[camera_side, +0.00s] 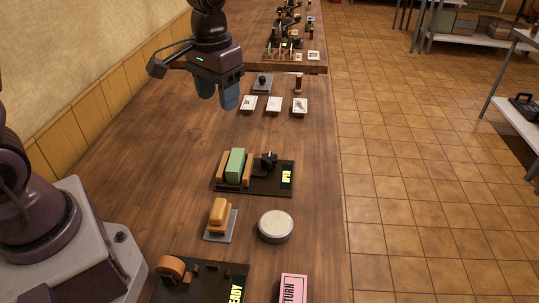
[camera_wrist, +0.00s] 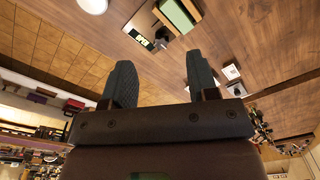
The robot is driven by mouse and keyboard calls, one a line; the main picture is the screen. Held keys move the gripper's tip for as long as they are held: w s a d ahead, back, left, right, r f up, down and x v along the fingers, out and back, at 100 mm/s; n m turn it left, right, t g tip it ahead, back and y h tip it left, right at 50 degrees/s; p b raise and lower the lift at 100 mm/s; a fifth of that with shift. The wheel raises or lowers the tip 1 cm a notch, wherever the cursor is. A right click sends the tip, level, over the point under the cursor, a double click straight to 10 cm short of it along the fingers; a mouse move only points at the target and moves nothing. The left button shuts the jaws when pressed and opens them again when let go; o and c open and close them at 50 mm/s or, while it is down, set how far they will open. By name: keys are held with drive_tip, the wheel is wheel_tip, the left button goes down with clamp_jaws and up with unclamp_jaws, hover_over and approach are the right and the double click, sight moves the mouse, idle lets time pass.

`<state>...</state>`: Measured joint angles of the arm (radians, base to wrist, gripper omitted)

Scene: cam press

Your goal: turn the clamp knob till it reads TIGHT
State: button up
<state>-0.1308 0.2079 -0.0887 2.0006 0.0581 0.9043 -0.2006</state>
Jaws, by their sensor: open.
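In the side view, the clamp fixture has a dark base (camera_side: 233,187) in the middle of the table. A green block (camera_side: 235,165) stands between wooden jaws on it. The black clamp knob (camera_side: 268,161) is to the right of the block, and the display (camera_side: 286,177) reads OPEN. My gripper (camera_side: 217,101) is above the table, beyond the fixture and well apart from it. It is open and empty. In the wrist view, its two fingers (camera_wrist: 158,82) are spread, with the green block (camera_wrist: 179,14) and the display (camera_wrist: 140,38) at the top.
Nearer the camera are a wooden-handled piece (camera_side: 219,214), a round grey-white disc (camera_side: 275,226), a pink TURN card (camera_side: 293,288) and a dark board (camera_side: 232,270) with a partly cut-off display. White cards (camera_side: 273,105) lie beyond the fixture. Table around the fixture is mostly clear.

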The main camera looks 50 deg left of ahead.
drive_tip(key=w+a+f+n+g, duration=0.1)
drive_tip(key=w+f+n, duration=0.2)
drive_tip(key=w+f, duration=0.7)
drive_tip(key=n, duration=0.4)
hover_over(269, 155)
drive_tip(key=f, duration=0.1)
drive_tip(key=shift+t, duration=0.4)
wheel_tip(269, 155, down, 12)
drive_tip(key=shift+f, duration=0.25)
drive_tip(key=c, duration=0.6)
